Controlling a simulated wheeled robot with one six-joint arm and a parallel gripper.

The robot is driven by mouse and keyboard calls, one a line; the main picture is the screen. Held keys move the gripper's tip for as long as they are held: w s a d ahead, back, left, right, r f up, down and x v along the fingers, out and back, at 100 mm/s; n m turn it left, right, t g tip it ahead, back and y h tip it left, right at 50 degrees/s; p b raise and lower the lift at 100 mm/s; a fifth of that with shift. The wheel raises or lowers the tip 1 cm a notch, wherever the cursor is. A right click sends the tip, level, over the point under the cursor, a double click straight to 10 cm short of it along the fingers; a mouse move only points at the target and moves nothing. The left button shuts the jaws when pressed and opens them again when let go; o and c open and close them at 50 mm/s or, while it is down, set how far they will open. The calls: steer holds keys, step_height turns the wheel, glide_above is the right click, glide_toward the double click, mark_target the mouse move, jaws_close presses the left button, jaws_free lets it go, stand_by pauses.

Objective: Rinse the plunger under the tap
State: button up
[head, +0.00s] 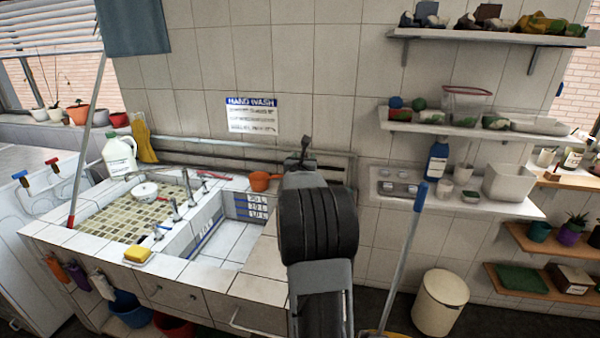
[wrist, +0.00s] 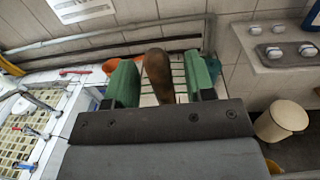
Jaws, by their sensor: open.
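My gripper (wrist: 161,84) is open in the wrist view, with green pads either side of a brown, rounded handle (wrist: 158,76). There are gaps between the handle and both pads. It looks like the plunger's handle, but its lower end is hidden. In the head view my arm covers this place, and I cannot make out the plunger. The taps (head: 177,186) stand left of my arm, between the tiled counter and the sink basin (head: 228,243). Part of a tap also shows at the left of the wrist view (wrist: 18,104).
An orange pan (head: 262,181) stands at the sink's back edge, left of my arm. Pipes (head: 215,152) run along the wall behind. On the right are a blue-topped pole (head: 407,250), a cream bin (head: 440,302) and a low shelf (head: 455,192). A yellow sponge (head: 138,254) lies front left.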

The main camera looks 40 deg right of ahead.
steer(key=b+v, duration=0.3)
steer(key=v, duration=0.7)
steer(key=a+f+n+t+y, duration=0.1)
steer(key=a+f+n+y, duration=0.2)
steer(key=a+n+y, duration=0.6)
steer(key=a+f+n+y, duration=0.2)
steer(key=a+n+y, duration=0.1)
steer(key=a+n, duration=1.1)
steer(key=s+a+f+n+g+y, duration=0.1)
steer(key=s+a+f+n+g, duration=0.2)
steer(key=s+n, duration=0.4)
steer(key=s+a+f+n+g+y, duration=0.1)
steer(key=s+a+f+n+g, duration=0.3)
steer(key=n, duration=1.3)
steer(key=s+a+f, duration=0.1)
steer(key=s+a, duration=0.3)
steer(key=shift+s+f+y, duration=0.2)
steer(key=shift+f+y, duration=0.1)
steer(key=shift+c, duration=0.8)
steer(key=shift+a, duration=0.1)
